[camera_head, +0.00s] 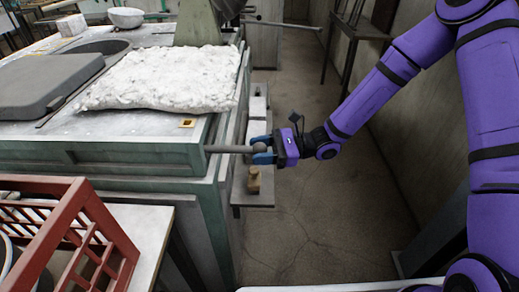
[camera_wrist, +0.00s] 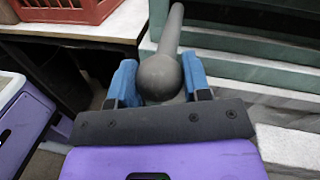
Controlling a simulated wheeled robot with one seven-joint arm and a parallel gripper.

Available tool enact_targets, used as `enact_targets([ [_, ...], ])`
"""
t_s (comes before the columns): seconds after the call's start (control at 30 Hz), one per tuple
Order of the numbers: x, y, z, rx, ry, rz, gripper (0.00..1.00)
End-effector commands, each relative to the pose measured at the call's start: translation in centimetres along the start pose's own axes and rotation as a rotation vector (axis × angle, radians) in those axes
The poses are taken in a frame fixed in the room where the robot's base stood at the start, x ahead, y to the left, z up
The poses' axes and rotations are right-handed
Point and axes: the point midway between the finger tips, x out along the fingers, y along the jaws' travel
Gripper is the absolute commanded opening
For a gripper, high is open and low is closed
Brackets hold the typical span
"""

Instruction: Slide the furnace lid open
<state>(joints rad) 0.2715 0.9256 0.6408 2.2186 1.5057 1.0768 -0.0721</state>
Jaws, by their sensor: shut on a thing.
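The furnace lid, a thick grey slab (camera_head: 45,84), lies on the furnace top at the left. Part of a dark round shape (camera_head: 98,47) shows just behind it. A grey rod with a ball end (camera_head: 228,149) sticks out to the right from the furnace's front corner. My gripper (camera_head: 262,150) is shut on the ball, with one blue finger on each side. In the wrist view, the ball (camera_wrist: 160,77) sits between the blue fingers of my gripper (camera_wrist: 160,86), and the rod runs away from it. I cannot see how the rod joins the lid.
A white lumpy blanket (camera_head: 165,78) lies on the furnace top beside the lid. A red crate (camera_head: 75,215) stands at the front left. A low ledge with a small yellowish object (camera_head: 254,181) lies below my gripper. The concrete floor (camera_head: 300,225) at the right is clear.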

Motion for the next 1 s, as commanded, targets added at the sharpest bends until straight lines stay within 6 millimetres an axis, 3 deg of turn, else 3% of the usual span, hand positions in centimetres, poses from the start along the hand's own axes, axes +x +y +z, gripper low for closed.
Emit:
enact_targets([
  [0.03,0.1,0.7,-0.1,0.007,-0.001,0.012,0.47],
  [0.13,0.1,0.6,-0.1,0.007,-0.001,0.011,0.69],
  [0.53,-0.7,0.3,-0.1,0.004,0.0,0.005,0.69],
  [1.0,-8.7,0.3,0.0,0.005,0.0,0.006,0.69],
])
